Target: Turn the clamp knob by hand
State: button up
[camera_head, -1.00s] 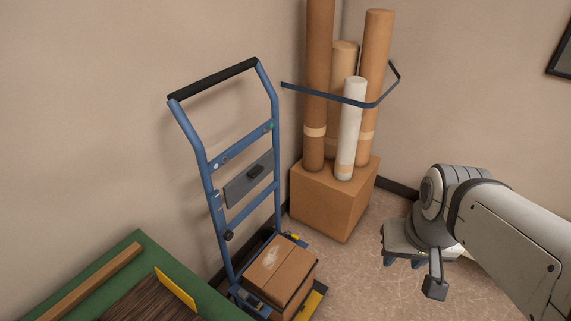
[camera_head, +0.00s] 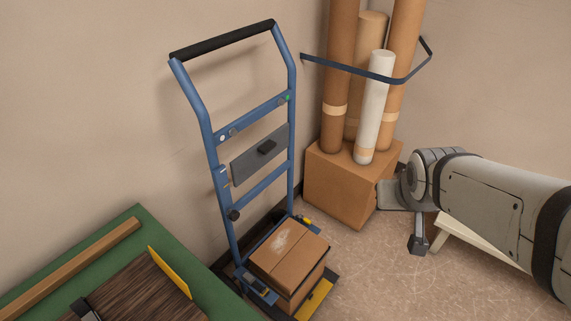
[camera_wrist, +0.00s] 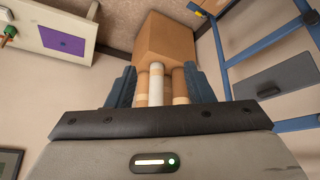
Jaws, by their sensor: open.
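A blue hand truck (camera_head: 207,125) stands against the wall in the head view. A small black knob (camera_head: 233,215) sits on its left upright, low down. Another black knob or handle (camera_head: 267,147) sits on the grey plate (camera_head: 246,168) of the hand truck. I cannot tell for certain which is the clamp knob. The plate's black handle also shows at the right of the wrist view (camera_wrist: 268,90). My gripper (camera_wrist: 160,82) is open and empty, its blue fingers apart, facing the tubes and carton. It is clear of the hand truck; its fingers are not visible in the head view.
A taped box (camera_head: 290,255) rests on the hand truck's toe plate. A carton (camera_head: 345,185) stands in the corner with several tubes, behind a dark rail (camera_head: 350,70). A green-topped table (camera_head: 125,228) fills the lower left. Floor between box and arm is clear.

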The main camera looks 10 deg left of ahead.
jog(key=w+a+f+n+t+y+b, duration=0.2)
jog(key=w+a+f+t+b, duration=0.2)
jog(key=w+a+f+b, duration=0.55)
jog(key=n+g+y+b, duration=0.2)
jog(key=n+y+b, duration=0.5)
jog(key=y+b, duration=0.9)
send_near(235, 216)
jog(key=a+r+h+b, duration=0.1)
jog(key=h+b, duration=0.1)
jog(key=shift+p+x, duration=0.65)
jog(key=shift+x, duration=2.6)
jog(key=shift+w+a+r, duration=0.15)
jog(key=shift+a, duration=0.15)
jog(key=shift+c, duration=0.2)
jog(key=c, duration=0.7)
